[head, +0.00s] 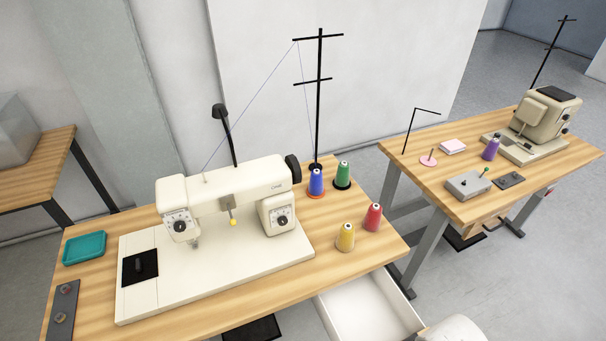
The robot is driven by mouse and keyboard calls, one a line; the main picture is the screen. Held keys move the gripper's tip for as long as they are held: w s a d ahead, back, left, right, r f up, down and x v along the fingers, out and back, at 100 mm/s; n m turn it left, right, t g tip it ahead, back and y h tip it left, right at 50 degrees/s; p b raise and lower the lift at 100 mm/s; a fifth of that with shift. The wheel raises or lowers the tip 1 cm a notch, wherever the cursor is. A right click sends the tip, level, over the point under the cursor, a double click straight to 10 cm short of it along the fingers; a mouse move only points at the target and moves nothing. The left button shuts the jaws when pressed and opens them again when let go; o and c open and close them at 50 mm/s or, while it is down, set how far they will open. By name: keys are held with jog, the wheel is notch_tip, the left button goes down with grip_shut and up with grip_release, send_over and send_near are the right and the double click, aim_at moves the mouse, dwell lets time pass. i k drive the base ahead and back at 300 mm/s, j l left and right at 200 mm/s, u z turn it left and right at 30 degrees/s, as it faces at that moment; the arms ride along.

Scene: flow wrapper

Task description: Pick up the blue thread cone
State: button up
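The blue thread cone (316,182) stands upright on an orange-red disc at the foot of the black thread stand (319,110), at the back right of the near table. A thin thread runs from the stand's top bar down toward the cone, and another runs down to the cream sewing machine (230,190). The green cone (342,174) stands on a dark disc close to its right. The machine's black handwheel (293,168) is just to its left. My gripper is not in view.
A red cone (373,217) and a yellow cone (345,237) stand nearer on the table (300,270). A white drawer (365,310) sticks out below the front edge. A teal tray (84,248) is at left. A second table (470,205) with another machine stands at right.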

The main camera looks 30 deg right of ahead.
aim_at(316, 184)
jog(key=i+l+u, duration=0.45)
jog(key=l, duration=0.2)
jog(key=i+l+u, duration=0.25)
jog(key=k+l, duration=0.1)
